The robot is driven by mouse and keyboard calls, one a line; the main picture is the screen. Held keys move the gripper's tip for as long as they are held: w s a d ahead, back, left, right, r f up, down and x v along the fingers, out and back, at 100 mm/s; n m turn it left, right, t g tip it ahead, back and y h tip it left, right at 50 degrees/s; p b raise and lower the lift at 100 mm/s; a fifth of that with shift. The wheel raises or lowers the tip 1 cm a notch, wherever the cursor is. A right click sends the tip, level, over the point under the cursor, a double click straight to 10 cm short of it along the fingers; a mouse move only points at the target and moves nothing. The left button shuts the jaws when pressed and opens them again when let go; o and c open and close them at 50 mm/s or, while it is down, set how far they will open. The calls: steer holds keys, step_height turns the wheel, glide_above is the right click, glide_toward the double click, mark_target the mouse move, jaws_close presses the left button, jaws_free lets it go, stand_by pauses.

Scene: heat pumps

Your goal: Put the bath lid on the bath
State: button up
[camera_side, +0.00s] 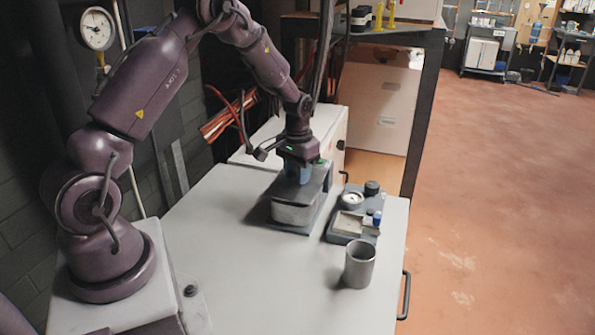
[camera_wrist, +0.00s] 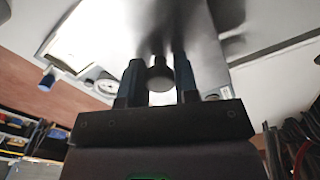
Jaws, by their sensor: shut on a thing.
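The bath (camera_side: 294,215) is a pale grey box on a dark base on the white worktop in the side view. The bath lid (camera_side: 308,187) is a grey plate directly over it, under my gripper (camera_side: 298,178). In the wrist view, the blue fingers of my gripper (camera_wrist: 160,85) are shut on the dark round knob of the shiny metal lid (camera_wrist: 150,25). The lid looks roughly level. I cannot tell whether it rests on the bath rim or is slightly above it. My gripper hides part of the lid's top.
A grey tray (camera_side: 346,229) with a round dial, a dark knob and a small blue-capped item stands to the right of the bath. A grey cup (camera_side: 359,264) stands nearer the front. A white box (camera_side: 328,128) is behind. The worktop's front left is clear.

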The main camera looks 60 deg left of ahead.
steer(key=shift+f, duration=0.65)
steer(key=o, duration=1.1)
step_height(320, 180, up, 13)
steer(key=shift+f, duration=0.1)
